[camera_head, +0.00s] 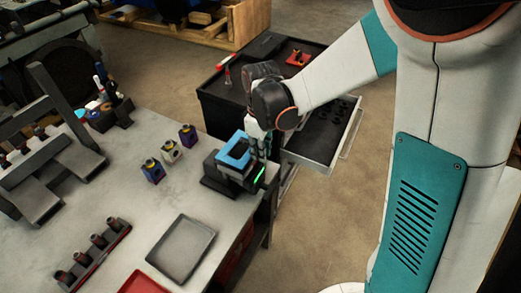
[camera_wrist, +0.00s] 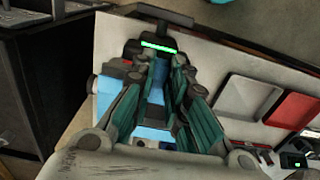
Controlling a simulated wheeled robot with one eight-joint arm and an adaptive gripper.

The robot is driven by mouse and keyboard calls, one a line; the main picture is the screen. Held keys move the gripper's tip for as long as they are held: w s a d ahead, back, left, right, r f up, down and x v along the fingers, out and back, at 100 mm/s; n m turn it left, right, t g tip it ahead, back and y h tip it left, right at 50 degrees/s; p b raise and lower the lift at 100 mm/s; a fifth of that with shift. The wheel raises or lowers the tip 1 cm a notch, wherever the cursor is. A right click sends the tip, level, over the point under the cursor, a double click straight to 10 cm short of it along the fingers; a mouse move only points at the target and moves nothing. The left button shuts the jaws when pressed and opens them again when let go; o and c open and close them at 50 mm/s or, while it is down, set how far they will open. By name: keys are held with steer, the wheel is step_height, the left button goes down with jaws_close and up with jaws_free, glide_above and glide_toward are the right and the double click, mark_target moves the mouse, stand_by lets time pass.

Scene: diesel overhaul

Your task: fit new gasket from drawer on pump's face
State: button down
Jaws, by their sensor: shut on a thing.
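The blue pump (camera_head: 235,153) sits in a dark fixture (camera_head: 218,186) at the right edge of the bench. A bright green strip (camera_head: 260,174) glows on the fixture's right side; it also shows in the wrist view (camera_wrist: 158,46). My gripper (camera_head: 263,153) points down at the pump's right side, very close to it. In the wrist view its teal fingers (camera_wrist: 165,85) are drawn together, with blue pump surface between and below them. The gasket in them is mostly hidden, and I cannot tell whether it touches the pump's face. The drawer (camera_head: 322,145) stands open with several dark round pieces inside.
The black tool cabinet (camera_head: 222,99) stands behind the bench. Three small coloured blocks (camera_head: 171,151) stand left of the pump. A grey tray (camera_head: 181,249), a red tray (camera_head: 141,284) and a rack of dark parts (camera_head: 92,255) lie nearer. Bare bench lies between them.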

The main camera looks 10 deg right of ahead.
steer(key=shift+f+b, duration=0.85)
steer(key=shift+f, duration=0.1)
stand_by(0.6)
stand_by(0.5)
steer(key=c, duration=1.5)
jaws_free()
steer(key=shift+r, duration=0.2)
step_height(320, 180, up, 12)
steer(key=shift+f, duration=0.1)
